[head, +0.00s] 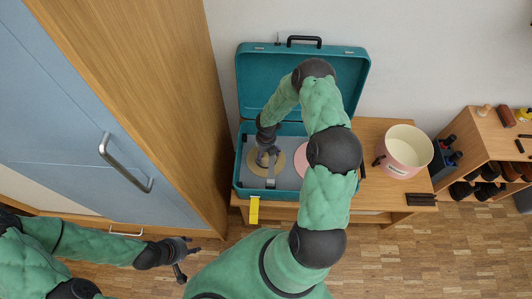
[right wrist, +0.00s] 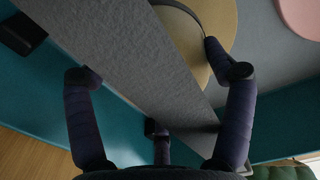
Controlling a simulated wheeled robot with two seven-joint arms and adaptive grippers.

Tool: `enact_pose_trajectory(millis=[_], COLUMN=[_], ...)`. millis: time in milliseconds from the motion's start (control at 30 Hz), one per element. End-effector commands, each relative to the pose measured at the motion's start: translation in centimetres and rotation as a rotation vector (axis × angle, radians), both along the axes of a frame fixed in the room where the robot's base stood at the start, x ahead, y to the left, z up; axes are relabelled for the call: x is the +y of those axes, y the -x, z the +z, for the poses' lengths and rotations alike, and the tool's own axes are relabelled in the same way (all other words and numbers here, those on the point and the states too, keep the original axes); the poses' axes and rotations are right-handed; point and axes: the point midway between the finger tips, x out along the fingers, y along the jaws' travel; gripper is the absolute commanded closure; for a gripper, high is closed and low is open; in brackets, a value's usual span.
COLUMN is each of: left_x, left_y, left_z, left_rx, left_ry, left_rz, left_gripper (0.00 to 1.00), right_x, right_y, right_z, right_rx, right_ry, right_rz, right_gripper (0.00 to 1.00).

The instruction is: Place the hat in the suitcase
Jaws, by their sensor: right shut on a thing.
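The open teal suitcase (head: 239,184) stands on a wooden unit against the wall, its lid upright. The round tan hat (head: 256,170) is inside its left part, and it also shows in the right wrist view (right wrist: 224,20) with a dark band. My right gripper (head: 266,156) is in the suitcase at the hat, one fingertip at its band in the right wrist view (right wrist: 160,75). It is shut on the hat, though the exact contact is unclear. My left gripper (head: 184,256) is low at the left, over the floor and empty, its fingers apart.
A pink round thing (head: 318,172) lies in the right part of the suitcase, partly behind my arm. A pink and cream pot (head: 405,150) stands to the right on the wooden top. A tall cabinet (head: 150,100) is at the left. A shelf with shoes (head: 490,150) is at the right.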

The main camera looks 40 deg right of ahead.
Motion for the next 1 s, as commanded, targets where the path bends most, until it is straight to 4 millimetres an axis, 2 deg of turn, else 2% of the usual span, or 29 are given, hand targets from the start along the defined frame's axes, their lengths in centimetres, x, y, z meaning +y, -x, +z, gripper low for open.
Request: enact_pose_trajectory(millis=[33, 67, 100, 567, 667, 1000], left_x=[0.0, 0.0, 0.0, 0.0, 0.0, 0.0], left_y=[0.0, 0.0, 0.0, 0.0, 0.0, 0.0], left_z=[-0.2, -0.1, -0.1, 0.2, 0.8, 4.1], left_rx=[0.0, 0.0, 0.0, 0.0, 0.0, 0.0], left_ry=[0.0, 0.0, 0.0, 0.0, 0.0, 0.0], left_rz=[0.0, 0.0, 0.0, 0.0, 0.0, 0.0], left_gripper=[0.6, 0.6, 0.6, 0.6, 0.6, 0.6], right_x=[0.0, 0.0, 0.0, 0.0, 0.0, 0.0], right_y=[0.0, 0.0, 0.0, 0.0, 0.0, 0.0], right_z=[-0.3, -0.2, -0.2, 0.3, 1.5, 8.3], right_rx=[0.0, 0.0, 0.0, 0.0, -0.001, -0.001], right_ry=[0.0, 0.0, 0.0, 0.0, 0.001, 0.001], right_rz=[0.0, 0.0, 0.0, 0.0, 0.001, 0.001], right_gripper=[0.52, 0.12, 0.01, 0.0, 0.0, 0.0])
